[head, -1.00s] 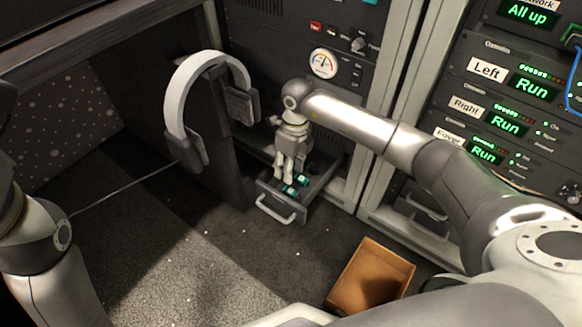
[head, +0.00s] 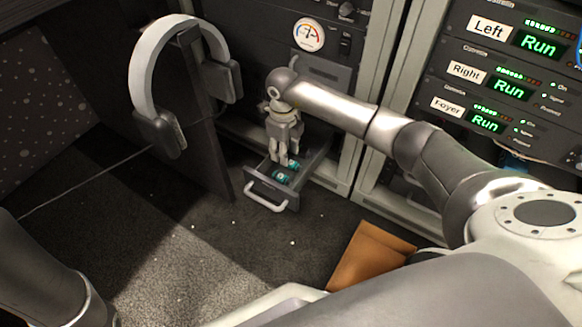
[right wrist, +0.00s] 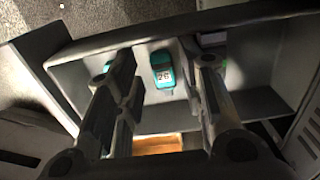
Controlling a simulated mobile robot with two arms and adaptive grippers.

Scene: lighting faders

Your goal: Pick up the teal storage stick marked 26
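The teal storage stick marked 26 (right wrist: 164,72) lies in an open dark drawer (head: 270,188), its label facing my right wrist camera. In that view it shows between the two fingers of my right gripper (right wrist: 166,62), with a gap on each side. The right gripper (head: 279,161) is open and points down at the drawer. Parts of other teal sticks show beside the left finger (right wrist: 107,67) and behind the right finger. Two teal sticks show in the head view; I cannot read their marks there. My left gripper is out of view.
The drawer has a light handle (head: 266,200) and sits low in a dark cabinet. A panel with headphones (head: 150,65) stands left of it. An orange-brown box (head: 368,255) is on the floor to the right. A rack with lit displays (head: 508,87) is at right. The carpet in front is clear.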

